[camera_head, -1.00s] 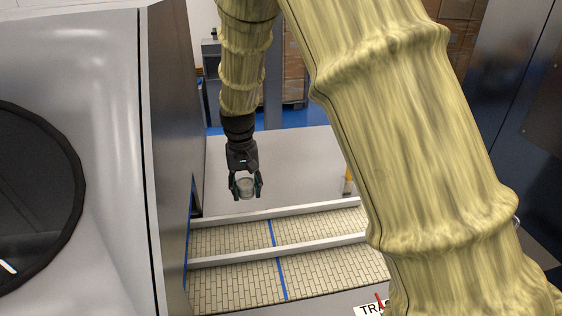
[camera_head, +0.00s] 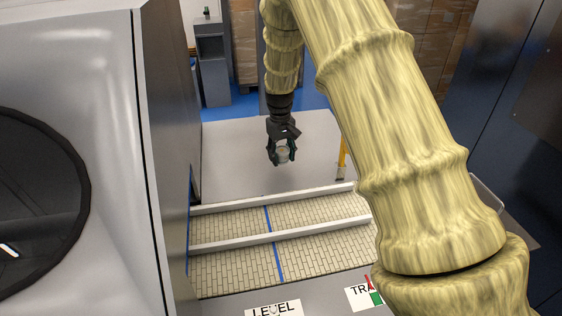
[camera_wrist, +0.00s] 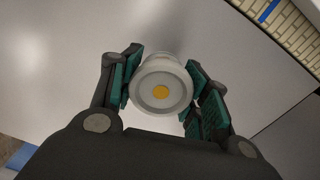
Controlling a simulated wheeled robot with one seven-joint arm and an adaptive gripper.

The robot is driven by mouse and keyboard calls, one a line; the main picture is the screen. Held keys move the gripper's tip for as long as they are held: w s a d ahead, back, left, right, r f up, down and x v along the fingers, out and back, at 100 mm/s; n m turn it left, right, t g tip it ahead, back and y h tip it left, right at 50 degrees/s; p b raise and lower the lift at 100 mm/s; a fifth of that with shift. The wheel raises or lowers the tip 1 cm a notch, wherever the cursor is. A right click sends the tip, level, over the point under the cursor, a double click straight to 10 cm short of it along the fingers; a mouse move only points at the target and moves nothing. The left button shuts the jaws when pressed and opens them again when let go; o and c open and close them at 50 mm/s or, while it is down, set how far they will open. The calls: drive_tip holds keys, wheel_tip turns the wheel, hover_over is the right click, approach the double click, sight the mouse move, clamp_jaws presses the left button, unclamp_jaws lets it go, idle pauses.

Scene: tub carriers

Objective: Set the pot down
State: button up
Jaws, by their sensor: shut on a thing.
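The pot (camera_head: 283,155) is a small pale round vessel held between the fingers of my gripper (camera_head: 281,156). In the wrist view the pot (camera_wrist: 160,92) shows a white rim and an orange-yellow disc in its middle. The green pads of my gripper (camera_wrist: 160,88) press on its two sides. My gripper points down over the plain grey surface (camera_head: 235,165), beyond the tiled strips. I cannot tell from these views whether the pot's underside touches that surface.
Two brick-patterned strips (camera_head: 235,267) with pale rails (camera_head: 275,236) and blue dividing lines lie in front. A yellow post (camera_head: 342,155) stands right of my gripper. A large grey machine (camera_head: 75,70) fills the left. Labels "LEVEL" (camera_head: 273,309) and "TRA" lie at the front edge.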

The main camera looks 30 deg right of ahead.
sight(282, 171)
drive_tip(key=shift+s+f, duration=0.1)
drive_tip(key=shift+f, duration=0.45)
drive_tip(key=shift+f+p, duration=0.75)
drive_tip(key=shift+f, duration=0.95)
drive_tip(key=o, duration=1)
drive_tip(key=shift+f, duration=0.15)
drive_tip(key=shift+o, duration=0.2)
drive_tip(key=shift+a+r+b, duration=0.2)
drive_tip(key=shift+r+b, duration=2.05)
drive_tip(key=shift+r, duration=3.9)
